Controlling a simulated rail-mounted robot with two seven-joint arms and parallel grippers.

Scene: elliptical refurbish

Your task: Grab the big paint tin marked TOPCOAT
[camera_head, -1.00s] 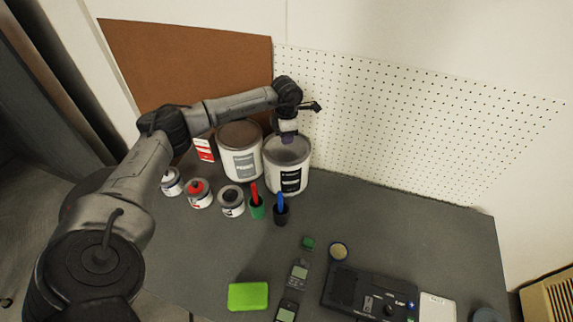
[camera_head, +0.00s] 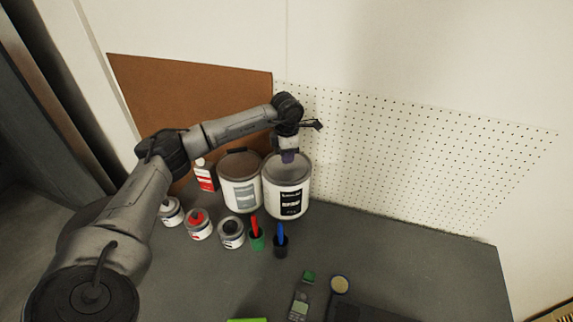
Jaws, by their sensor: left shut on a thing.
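Two big white paint tins stand side by side on the grey bench. The right one, with a black label (camera_head: 291,203), is the TOPCOAT tin (camera_head: 272,192), though its lettering is blurred here. The left one, the other big tin (camera_head: 228,192), has a grey label. My left gripper (camera_head: 288,157) points down at the top of the TOPCOAT tin and is shut on it. The fingertips sit over the tin's top, and the exact grip point is too small to make out. The tin is upright. My right gripper is not in view.
Several small tins, including one with a red top (camera_head: 197,217), stand at the front left. A pegboard (camera_head: 420,150) rises behind.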

